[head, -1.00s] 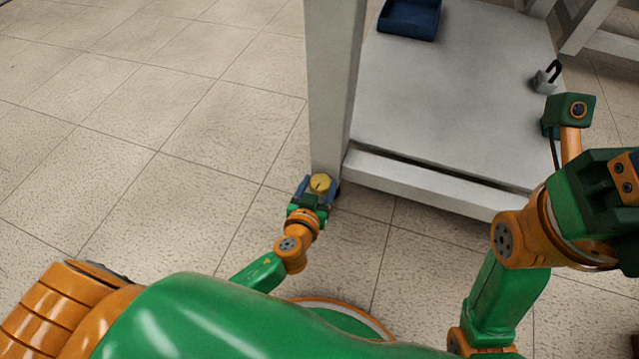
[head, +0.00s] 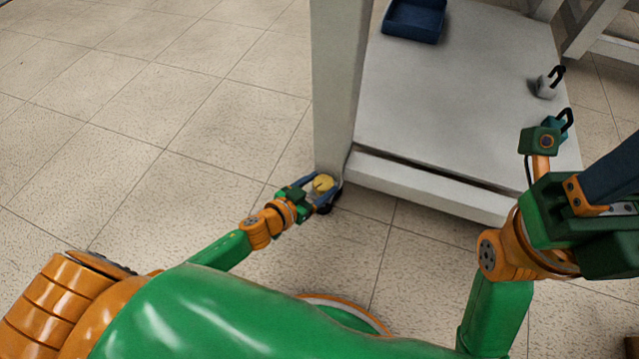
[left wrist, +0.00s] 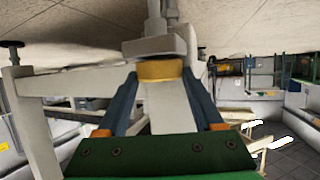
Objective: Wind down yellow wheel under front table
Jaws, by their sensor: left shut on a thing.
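The yellow wheel (head: 323,183) sits low at the foot of the front table's white leg (head: 336,90), close to the floor. It also shows as a yellow disc in the left wrist view (left wrist: 158,70), below a pale metal block and stem. My left gripper (head: 321,188) reaches it from the left in the head view, with its blue fingers shut on either side of the wheel. My right gripper (head: 612,185) is at the right edge, partly cut off, so I cannot see its fingertips or whether it is open.
The table's low grey shelf (head: 450,110) holds a blue tray (head: 414,20), a small grey block with a black hook (head: 546,86) and a teal object with a black hook (head: 562,123), partly hidden by my right arm. Tiled floor (head: 150,110) is clear on the left.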

